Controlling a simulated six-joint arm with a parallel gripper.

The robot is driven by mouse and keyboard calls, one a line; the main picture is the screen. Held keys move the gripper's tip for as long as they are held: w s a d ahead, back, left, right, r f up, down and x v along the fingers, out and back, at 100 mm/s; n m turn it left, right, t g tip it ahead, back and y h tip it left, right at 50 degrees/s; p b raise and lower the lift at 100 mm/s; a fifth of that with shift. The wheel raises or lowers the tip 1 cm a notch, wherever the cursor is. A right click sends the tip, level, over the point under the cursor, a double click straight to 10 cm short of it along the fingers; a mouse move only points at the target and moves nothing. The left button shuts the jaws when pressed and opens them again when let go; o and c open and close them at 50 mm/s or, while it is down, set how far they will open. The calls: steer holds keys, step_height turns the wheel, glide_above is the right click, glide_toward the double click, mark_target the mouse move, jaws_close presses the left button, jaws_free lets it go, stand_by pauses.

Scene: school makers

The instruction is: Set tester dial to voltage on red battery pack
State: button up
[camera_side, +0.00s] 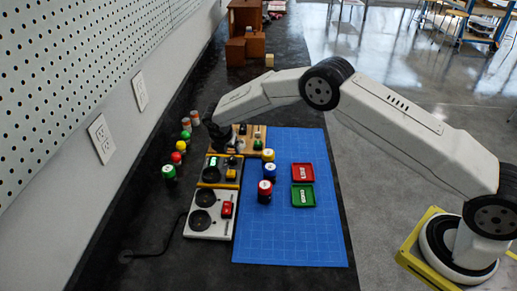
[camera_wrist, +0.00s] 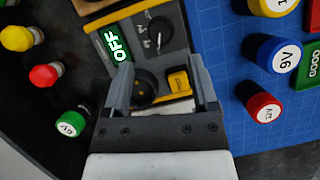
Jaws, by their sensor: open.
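The tester (camera_side: 233,182) is a dark box with yellow edges on the bench. The red battery pack (camera_side: 264,192) stands upright on the blue mat, right of the tester. In the wrist view the red battery pack (camera_wrist: 263,115) has a white top label too blurred to read surely. My gripper (camera_wrist: 162,80) is open and empty, above the tester, with the dial beyond its fingertips.
A blue pack (camera_wrist: 275,55) marked 9V and a yellow pack (camera_side: 268,156) stand near the red one. Red (camera_side: 302,173) and green (camera_side: 303,196) trays lie right. A white panel (camera_side: 208,220) is in front. Several coloured cylinders stand left, including a green one (camera_side: 169,173).

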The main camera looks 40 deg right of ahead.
mark_target(232, 158)
steer(key=shift+x, duration=3.2)
jaws_close()
